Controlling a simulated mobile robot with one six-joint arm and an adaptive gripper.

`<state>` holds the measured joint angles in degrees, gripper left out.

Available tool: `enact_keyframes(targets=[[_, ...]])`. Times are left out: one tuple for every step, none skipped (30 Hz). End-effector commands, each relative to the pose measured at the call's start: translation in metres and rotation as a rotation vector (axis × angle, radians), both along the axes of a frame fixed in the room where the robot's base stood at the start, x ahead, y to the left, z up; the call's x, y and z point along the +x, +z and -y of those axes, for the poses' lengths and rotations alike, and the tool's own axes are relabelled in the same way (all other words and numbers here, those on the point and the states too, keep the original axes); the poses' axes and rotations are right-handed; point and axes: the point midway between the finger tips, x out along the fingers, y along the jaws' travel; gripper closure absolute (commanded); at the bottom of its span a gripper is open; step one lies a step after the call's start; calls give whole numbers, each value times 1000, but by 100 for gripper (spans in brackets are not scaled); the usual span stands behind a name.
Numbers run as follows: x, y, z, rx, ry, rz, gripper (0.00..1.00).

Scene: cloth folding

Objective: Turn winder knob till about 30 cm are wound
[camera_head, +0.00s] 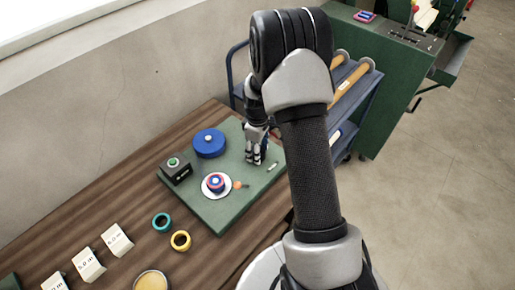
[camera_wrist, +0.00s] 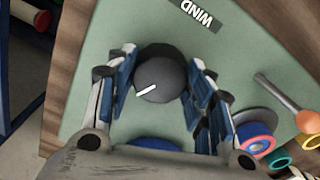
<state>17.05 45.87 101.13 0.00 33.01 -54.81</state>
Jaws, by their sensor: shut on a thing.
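The winder knob (camera_wrist: 165,79) is a dark grey round knob with a white pointer line, seen from above in the wrist view. My gripper (camera_wrist: 162,84) is shut on it, with its blue-padded fingers on both sides. A label reading WIND (camera_wrist: 199,12) lies beside the knob on the green board (camera_head: 215,213). In the head view my gripper (camera_head: 254,158) reaches down onto the board's right part, and the knob is hidden there. A spool with red and blue rings (camera_head: 215,183) sits on a white disc on the board. A blue round reel (camera_head: 209,143) stands behind it.
A teal ring (camera_head: 161,222) and a yellow ring (camera_head: 180,240) lie on the wooden table (camera_head: 135,200), near several white label blocks (camera_head: 117,240). A blue cart with rolls (camera_head: 352,88) stands behind my arm.

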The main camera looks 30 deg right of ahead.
Motion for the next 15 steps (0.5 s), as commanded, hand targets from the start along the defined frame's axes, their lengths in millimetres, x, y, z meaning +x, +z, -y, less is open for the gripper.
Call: enact_keyframes(targets=[[0, 1, 0, 0, -43, 0, 76], [0, 1, 0, 0, -71, 0, 76], [0, 1, 0, 0, -109, 0, 76], [0, 1, 0, 0, -138, 0, 76], [0, 1, 0, 0, -166, 0, 76], [0, 1, 0, 0, -204, 0, 76], [0, 1, 0, 0, -232, 0, 76], [0, 1, 0, 0, -261, 0, 76], [0, 1, 0, 0, -299, 0, 76], [0, 1, 0, 0, -327, 0, 76], [0, 0, 0, 0, -356, 0, 76], [0, 0, 0, 0, -393, 0, 76], [0, 0, 0, 0, -422, 0, 76], [0, 0, 0, 0, -451, 0, 76], [0, 0, 0, 0, -488, 0, 76]])
